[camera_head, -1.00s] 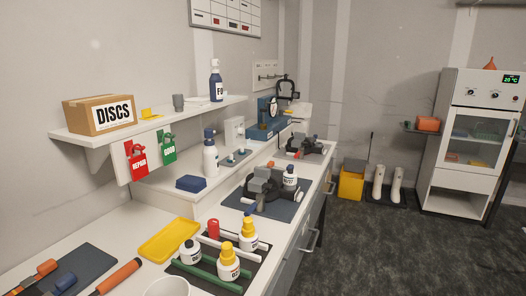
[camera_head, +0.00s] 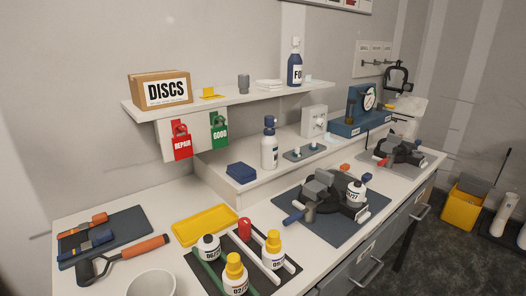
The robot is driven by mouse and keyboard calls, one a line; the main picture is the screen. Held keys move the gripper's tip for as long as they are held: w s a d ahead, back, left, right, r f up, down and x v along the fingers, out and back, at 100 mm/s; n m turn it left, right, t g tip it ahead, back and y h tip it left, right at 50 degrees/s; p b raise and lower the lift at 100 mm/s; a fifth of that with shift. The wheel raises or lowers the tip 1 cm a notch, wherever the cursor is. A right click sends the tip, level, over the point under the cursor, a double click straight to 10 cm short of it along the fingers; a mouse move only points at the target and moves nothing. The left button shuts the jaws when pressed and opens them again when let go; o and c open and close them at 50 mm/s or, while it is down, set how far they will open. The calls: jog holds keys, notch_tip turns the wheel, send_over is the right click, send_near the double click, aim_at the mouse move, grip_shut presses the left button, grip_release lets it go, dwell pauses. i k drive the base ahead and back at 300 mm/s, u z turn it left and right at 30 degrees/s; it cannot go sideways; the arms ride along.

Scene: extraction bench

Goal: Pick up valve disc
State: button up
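No loose valve disc can be made out. A cardboard box labelled "DISCS" (camera_head: 161,91) stands on the left end of the upper shelf, its contents not visible. My gripper is not in view.
The white shelf (camera_head: 190,110) overhangs the bench (camera_head: 130,205). Several bottles stand on a dark mat (camera_head: 290,272) in front, beside a yellow tray (camera_head: 205,226). A clamp fixture (camera_head: 318,192) sits on a blue mat. A white bowl (camera_head: 152,284) is at the front edge.

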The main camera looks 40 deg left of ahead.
aim_at(314, 147)
jog(key=u, duration=0.9)
jog(key=i, duration=0.8)
jog(key=z, duration=1.3)
jog(key=i, duration=2.15)
jog(key=u, duration=3.05)
